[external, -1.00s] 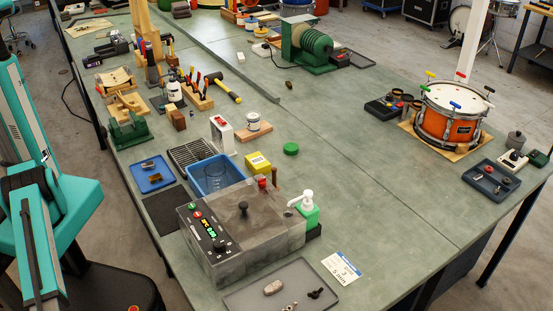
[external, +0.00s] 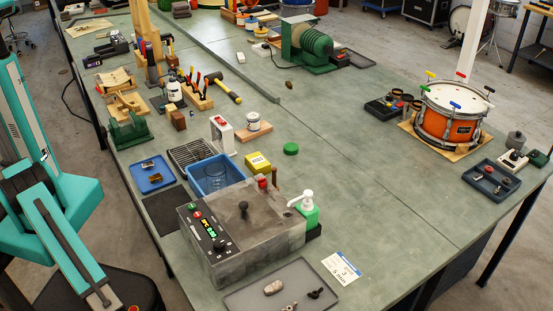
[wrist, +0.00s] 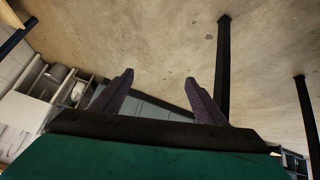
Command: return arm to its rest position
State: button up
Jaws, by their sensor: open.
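My gripper (wrist: 158,100) shows in the wrist view with its two dark fingers spread wide apart and nothing between them. Behind the fingers are a plain beige surface, dark posts and shelving. In the external view my teal arm (external: 70,245) is at the left, beside the bench and clear of it. My gripper itself is not visible in the external view.
The green bench (external: 330,180) holds a grey control box (external: 255,230), a blue bin (external: 212,175), a blue tray (external: 152,174), a grey tray (external: 245,299) and an orange drum (external: 447,126). Its middle surface is largely clear.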

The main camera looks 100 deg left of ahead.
jog(key=s+a+f+n+g+y, duration=0.1)
jog(key=s+a+f+g, duration=0.1)
jog(key=s+a+f, duration=0.35)
jog(key=s+a+f+n+g+y, duration=0.1)
jog(key=s+a+f, duration=0.1)
jog(key=a, duration=0.6)
jog(key=s+a+f+g+y, duration=0.1)
jog(key=s+a+f+g, duration=0.2)
jog(key=a, duration=0.4)
jog(key=s+a+n+g+y, duration=0.1)
jog(key=s+a+g, duration=0.1)
jog(key=s+a, duration=0.5)
jog(key=s+a+f+n+g+y, duration=0.1)
jog(key=s+a+n+g, duration=0.1)
jog(key=s+a, duration=0.6)
jog(key=s+g, duration=0.1)
jog(key=s, duration=0.4)
jog(key=shift+s+f+p, duration=0.15)
jog(key=shift+f+p, duration=0.05)
jog(key=shift+p, duration=0.1)
